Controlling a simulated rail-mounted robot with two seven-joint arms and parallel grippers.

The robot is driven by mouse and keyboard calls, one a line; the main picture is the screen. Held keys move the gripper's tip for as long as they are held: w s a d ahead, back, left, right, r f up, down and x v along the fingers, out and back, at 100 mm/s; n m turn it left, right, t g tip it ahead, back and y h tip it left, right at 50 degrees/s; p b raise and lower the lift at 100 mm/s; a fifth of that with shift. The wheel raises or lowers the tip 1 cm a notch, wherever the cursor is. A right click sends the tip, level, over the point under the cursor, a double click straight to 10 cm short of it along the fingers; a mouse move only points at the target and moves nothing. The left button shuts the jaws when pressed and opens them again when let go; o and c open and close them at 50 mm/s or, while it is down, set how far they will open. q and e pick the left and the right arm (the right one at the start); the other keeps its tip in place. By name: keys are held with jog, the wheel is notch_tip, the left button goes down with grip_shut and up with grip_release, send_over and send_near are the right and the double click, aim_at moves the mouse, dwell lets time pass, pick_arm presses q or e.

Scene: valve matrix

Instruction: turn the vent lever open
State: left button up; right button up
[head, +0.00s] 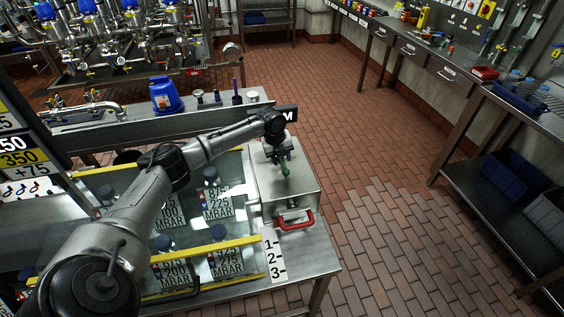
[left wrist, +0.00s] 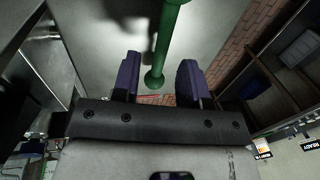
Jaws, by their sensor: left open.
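The vent lever appears to be the green rod with a rounded end (left wrist: 160,45) in the left wrist view. It also shows in the head view as a small green piece (head: 285,171) over the steel box (head: 302,188). My left gripper (head: 279,157) is above this box at the end of my outstretched arm. In the left wrist view its two dark purple fingers (left wrist: 157,72) are open, one on each side of the green rod, with gaps visible on both sides. The lever's mount is hidden by my wrist in the head view. My right gripper is not in view.
A red handle (head: 295,220) is on the box's front. Left of it, a glass-topped case with yellow bars (head: 197,250) holds labelled bottles. A blue container (head: 165,95) stands on the bench behind. The brick floor (head: 385,220) to the right is clear up to the shelving.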

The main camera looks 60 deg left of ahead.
pick_arm(q)
jog(key=shift+w+f, duration=0.15)
jog(key=shift+f, duration=0.7)
grip_shut()
